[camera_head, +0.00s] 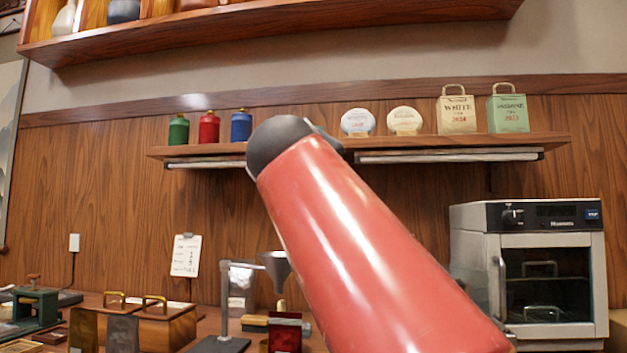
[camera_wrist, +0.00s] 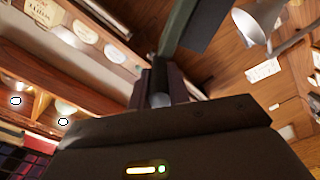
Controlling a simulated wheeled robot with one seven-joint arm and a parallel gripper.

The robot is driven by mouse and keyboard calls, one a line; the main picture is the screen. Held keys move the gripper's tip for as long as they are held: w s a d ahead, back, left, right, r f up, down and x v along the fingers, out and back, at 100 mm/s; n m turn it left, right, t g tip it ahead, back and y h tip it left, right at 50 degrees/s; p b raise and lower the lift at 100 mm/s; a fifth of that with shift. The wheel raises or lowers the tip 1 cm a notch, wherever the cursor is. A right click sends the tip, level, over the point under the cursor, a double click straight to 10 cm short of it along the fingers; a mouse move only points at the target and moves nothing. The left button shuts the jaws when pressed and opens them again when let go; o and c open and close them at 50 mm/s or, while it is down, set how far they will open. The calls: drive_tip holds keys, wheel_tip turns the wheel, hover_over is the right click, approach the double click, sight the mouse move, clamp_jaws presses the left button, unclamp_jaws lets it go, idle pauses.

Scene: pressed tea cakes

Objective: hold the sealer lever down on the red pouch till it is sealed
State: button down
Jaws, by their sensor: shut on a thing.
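In the wrist view my gripper (camera_wrist: 162,100) is shut on a grey rounded piece between its dark fingers, which I take to be the sealer lever (camera_wrist: 160,99). A dark green bar (camera_wrist: 196,24) rises beyond the fingers. In the head view my red arm link covers the middle, and my gripper cannot be made out. A dark red pouch (camera_head: 285,336) stands on the counter left of that link, partly cut off by the frame. The sealer's body, and whether its jaw presses on the pouch, cannot be seen.
A stand with a metal funnel (camera_head: 274,268) is close left of my arm; the funnel also shows in the wrist view (camera_wrist: 252,22). A wooden box (camera_head: 165,325), dark pouches (camera_head: 122,334) and a green press (camera_head: 36,305) are further left. An oven (camera_head: 530,270) is at right, a shelf (camera_head: 460,144) behind.

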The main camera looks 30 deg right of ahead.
drive_tip(key=shift+d+f, duration=0.1)
drive_tip(key=shift+f, duration=0.25)
drive_tip(key=c, duration=1.3)
unclamp_jaws()
drive_tip(key=v, duration=0.5)
drive_tip(key=b+v, duration=0.1)
drive_tip(key=v, duration=0.2)
drive_tip(key=shift+r, duration=0.3)
drive_tip(key=shift+w, duration=0.1)
